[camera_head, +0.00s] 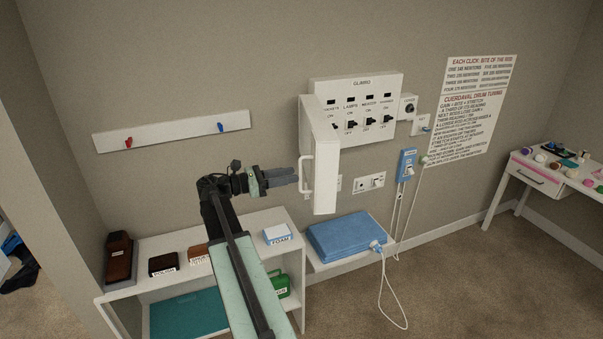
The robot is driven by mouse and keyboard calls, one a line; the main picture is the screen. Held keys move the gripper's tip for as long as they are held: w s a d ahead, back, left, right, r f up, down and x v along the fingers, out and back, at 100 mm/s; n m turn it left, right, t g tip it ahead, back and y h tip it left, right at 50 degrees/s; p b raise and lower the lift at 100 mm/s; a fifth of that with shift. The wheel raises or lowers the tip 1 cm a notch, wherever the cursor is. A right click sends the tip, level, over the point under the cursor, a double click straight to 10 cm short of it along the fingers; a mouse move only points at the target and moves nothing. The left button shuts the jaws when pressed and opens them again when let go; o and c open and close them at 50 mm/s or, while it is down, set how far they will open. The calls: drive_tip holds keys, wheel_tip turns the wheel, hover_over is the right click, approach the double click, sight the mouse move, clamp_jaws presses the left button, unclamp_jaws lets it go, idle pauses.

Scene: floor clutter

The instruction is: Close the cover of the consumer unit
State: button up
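The consumer unit (378,88) is a white wall panel labelled GLAMRO, with a row of black switches showing. Its white cover (325,165) stands open at the unit's left side and juts out from the wall toward me. A pale bar handle (306,176) is on the cover's left-facing side, near its free end. My gripper (294,178) reaches in from the left, its tips just left of the handle. I cannot tell whether they touch it. The fingers look close together, and their gap is not clear from this angle.
A low shelf (228,231) with labelled boxes and a green container stands below my arm. A blue folded pad (350,236) with a white cord lies right of it. A peg rail (175,132) is on the wall at left. A cluttered desk (540,172) stands right.

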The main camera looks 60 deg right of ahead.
sight(301, 189)
drive_tip(key=x, duration=0.4)
drive_tip(key=shift+s+d, duration=0.1)
clamp_jaws()
drive_tip(key=shift+s, duration=0.1)
idle(1.2)
